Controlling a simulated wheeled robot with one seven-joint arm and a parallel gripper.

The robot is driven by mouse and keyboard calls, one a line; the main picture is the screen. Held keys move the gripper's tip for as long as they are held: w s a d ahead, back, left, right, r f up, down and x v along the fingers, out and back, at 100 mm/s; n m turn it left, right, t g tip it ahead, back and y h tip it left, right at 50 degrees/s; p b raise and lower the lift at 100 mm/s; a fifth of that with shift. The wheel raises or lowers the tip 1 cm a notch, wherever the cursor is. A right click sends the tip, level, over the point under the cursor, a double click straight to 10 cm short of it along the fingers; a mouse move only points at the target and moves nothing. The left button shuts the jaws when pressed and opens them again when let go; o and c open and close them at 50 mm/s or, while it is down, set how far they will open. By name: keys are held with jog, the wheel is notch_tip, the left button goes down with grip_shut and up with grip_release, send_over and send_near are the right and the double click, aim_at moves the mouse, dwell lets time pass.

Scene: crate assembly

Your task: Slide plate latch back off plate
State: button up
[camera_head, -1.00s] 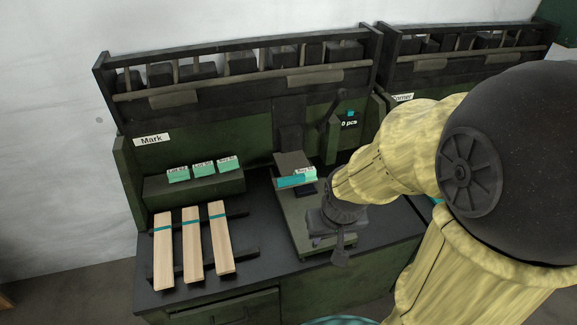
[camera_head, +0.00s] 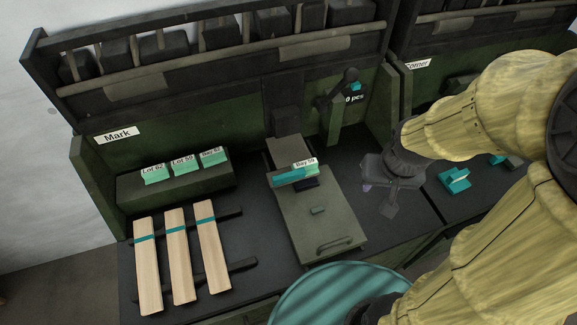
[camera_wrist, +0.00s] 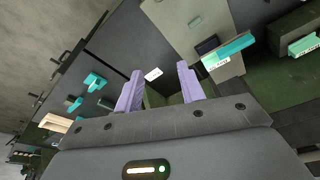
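A teal plate with a white "Bay 10" label (camera_head: 295,173) lies across the back part of a grey-green fixture (camera_head: 305,228); it also shows in the wrist view (camera_wrist: 229,51). A dark square sits beside it on the fixture. I cannot tell which part is the latch. My gripper (camera_head: 380,203) is over the bench right of the fixture, apart from it. Its purple fingers (camera_wrist: 160,69) are spread and empty.
A bar handle (camera_head: 336,243) is on the fixture's front. Three wooden slats (camera_head: 178,255) with teal bands lie on rails at left. Green labelled plates (camera_head: 182,168) stand on a ledge behind. Teal parts (camera_head: 454,181) lie at right. A lever (camera_head: 338,95) stands behind the fixture.

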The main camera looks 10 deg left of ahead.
aim_at(280, 176)
jog(key=w+a+f+m+g+y+p, duration=0.2)
jog(key=w+a+m, duration=0.4)
jog(key=w, duration=0.3)
jog(key=w+a+f+m+g+y+p, duration=0.3)
jog(key=w+a+f+m+y, duration=0.3)
jog(key=w, duration=0.3)
jog(key=shift+w+a+f+m+g, duration=0.4)
jog(key=shift+m+g, duration=0.1)
jog(key=shift+g, duration=0.3)
jog(key=shift+s, duration=0.1)
jog(key=p+x, duration=0.5)
jog(key=x, duration=1.2)
jog(key=shift+a, duration=0.2)
grip_shut()
